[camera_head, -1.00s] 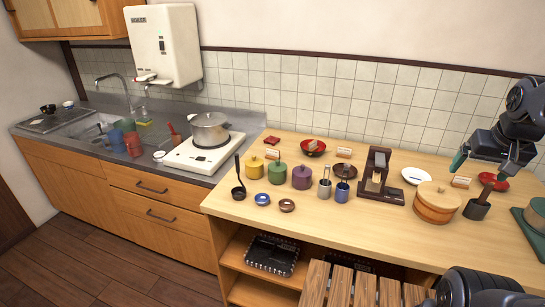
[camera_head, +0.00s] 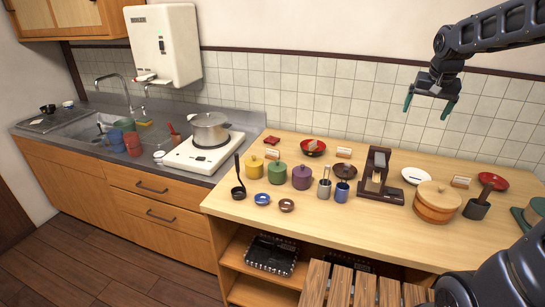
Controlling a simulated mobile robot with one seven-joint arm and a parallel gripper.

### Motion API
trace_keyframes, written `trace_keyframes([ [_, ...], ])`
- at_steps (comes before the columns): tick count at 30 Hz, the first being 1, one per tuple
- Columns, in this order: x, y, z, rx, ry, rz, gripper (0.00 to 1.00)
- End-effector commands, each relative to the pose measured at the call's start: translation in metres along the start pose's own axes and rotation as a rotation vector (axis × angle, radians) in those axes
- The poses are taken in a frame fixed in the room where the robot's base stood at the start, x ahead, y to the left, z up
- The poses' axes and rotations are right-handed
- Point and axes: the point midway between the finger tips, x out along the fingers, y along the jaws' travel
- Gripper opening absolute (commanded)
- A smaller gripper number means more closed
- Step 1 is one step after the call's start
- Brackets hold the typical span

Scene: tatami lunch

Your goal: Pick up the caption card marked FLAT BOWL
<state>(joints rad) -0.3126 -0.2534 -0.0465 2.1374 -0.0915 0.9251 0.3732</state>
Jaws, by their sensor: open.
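Small caption cards stand on the wooden counter: one (camera_head: 272,154) by the dark red block, one (camera_head: 344,153) right of the red bowl, and one (camera_head: 461,182) left of the red plate. Their print is too small to read, so I cannot tell which says FLAT BOWL. A red bowl (camera_head: 313,152) with something pale in it sits at the back. A flat red dish (camera_head: 493,181) lies at the right. My gripper (camera_head: 428,108) is open and empty, fingers pointing down, in the air in front of the tiles, well above the counter.
A wooden lidded tub (camera_head: 437,203), a dark pestle-like tool (camera_head: 478,205), a white plate (camera_head: 416,176) and a dark stand (camera_head: 377,180) crowd the right half. Coloured pots, such as the purple one (camera_head: 302,177), stand further left. The front counter strip (camera_head: 350,225) is clear.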

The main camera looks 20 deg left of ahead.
Motion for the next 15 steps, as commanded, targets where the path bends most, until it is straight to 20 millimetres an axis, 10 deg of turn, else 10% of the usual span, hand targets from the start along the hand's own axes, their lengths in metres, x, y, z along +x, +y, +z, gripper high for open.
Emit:
trace_keyframes([
  [15, 0.081, -0.154, -0.098, 0.028, -0.021, 0.02, 0.91],
])
